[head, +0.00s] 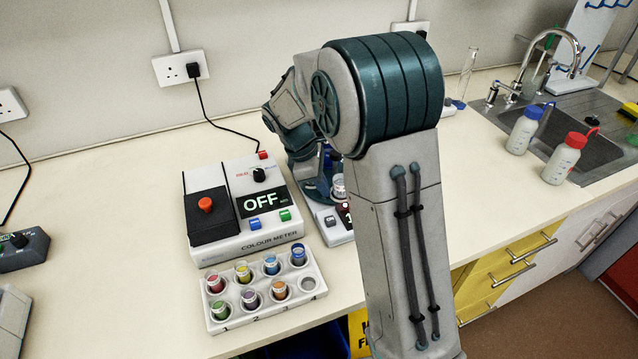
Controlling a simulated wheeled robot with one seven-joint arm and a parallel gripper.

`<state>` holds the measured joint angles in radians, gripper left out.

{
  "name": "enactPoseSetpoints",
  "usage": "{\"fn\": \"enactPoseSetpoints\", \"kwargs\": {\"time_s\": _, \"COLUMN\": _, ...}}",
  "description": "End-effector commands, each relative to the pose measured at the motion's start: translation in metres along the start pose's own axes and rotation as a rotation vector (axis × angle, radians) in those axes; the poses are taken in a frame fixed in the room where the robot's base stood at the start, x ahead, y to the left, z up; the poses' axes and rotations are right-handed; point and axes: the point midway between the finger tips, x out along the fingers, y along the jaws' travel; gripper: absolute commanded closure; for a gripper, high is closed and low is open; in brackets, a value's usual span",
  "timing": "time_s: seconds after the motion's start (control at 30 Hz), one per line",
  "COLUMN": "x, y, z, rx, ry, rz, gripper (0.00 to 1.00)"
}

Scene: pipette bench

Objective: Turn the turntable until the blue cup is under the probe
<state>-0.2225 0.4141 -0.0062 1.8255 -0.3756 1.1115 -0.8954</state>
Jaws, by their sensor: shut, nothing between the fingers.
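No turntable or probe can be made out; my arm hides part of the bench. A cup with dark blue contents (298,255) sits at the back right of a white rack (262,315). A cup with lighter blue contents (271,265) sits beside it on the left. My arm reaches over the bench behind the rack, and its wrist comes down beside a small white device (330,222) with a dark red display, partly hidden. A small pale round item (338,187) shows above that device. My gripper's fingers are hidden behind my arm.
The rack also holds red, yellow, green, purple and orange cups and one empty hole (308,284). A colour meter (245,238) reading OFF stands behind it. Two wash bottles (565,158) stand by the sink (580,125). The bench between rack and left devices is clear.

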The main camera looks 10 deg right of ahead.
Motion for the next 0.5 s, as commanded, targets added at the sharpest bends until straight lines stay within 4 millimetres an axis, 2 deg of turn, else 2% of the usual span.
{"fn": "enactPoseSetpoints", "kwargs": {"time_s": 0.33, "x": -0.0007, "y": 0.0001, "z": 0.0, "rx": 0.001, "ry": 0.0, "rz": 0.0, "gripper": 1.0}}
{"fn": "enactPoseSetpoints", "kwargs": {"time_s": 0.5, "x": -0.0081, "y": -0.0001, "z": 0.0007, "rx": 0.001, "ry": 0.001, "rz": 0.0, "gripper": 1.0}}
